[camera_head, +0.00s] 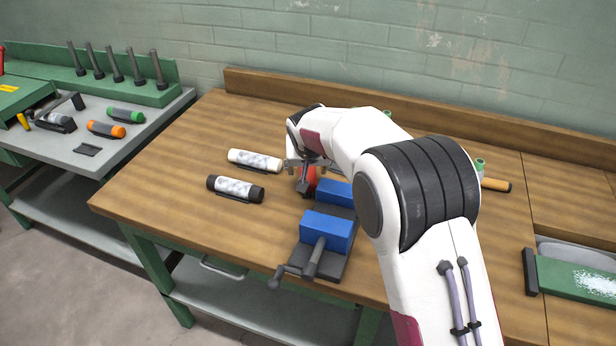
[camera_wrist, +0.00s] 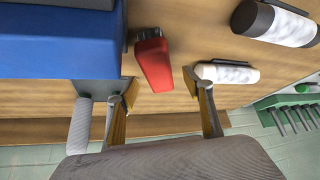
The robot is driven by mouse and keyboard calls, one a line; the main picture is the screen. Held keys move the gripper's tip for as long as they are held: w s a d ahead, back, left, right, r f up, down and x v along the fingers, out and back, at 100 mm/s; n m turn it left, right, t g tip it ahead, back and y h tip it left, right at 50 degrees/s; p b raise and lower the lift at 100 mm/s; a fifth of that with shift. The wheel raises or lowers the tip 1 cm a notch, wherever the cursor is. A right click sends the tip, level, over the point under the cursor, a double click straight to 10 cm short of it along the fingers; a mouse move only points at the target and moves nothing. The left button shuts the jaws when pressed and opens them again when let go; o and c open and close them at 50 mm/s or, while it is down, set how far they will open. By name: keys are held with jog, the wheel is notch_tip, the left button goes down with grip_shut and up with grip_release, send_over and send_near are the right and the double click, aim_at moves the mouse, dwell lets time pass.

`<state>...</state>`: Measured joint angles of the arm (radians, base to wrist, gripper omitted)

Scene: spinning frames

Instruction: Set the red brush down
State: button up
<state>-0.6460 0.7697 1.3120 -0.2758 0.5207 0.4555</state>
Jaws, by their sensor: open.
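The red brush (camera_head: 310,178) is at the bench's middle, just left of the blue vise, partly hidden by my gripper (camera_head: 305,176). In the wrist view the red brush (camera_wrist: 153,64) has a red body and a dark end. My gripper (camera_wrist: 162,90) is open, with one finger on either side of the near end of the brush and a visible gap to each. The brush appears to be on the wooden bench top (camera_wrist: 160,102); whether its underside touches all along cannot be told.
A blue vise (camera_head: 327,232) stands close to the right of my gripper. A white-capped cylinder (camera_head: 254,160) and a black-capped cylinder (camera_head: 235,188) lie to the left. A grey side table (camera_head: 150,135) holds other tools. The bench's left end is clear.

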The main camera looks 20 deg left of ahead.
jog(key=shift+x, duration=1.85)
jog(key=shift+d, duration=0.15)
jog(key=c, duration=1.3)
jog(key=shift+r, duration=0.15)
jog(key=shift+r, duration=4.85)
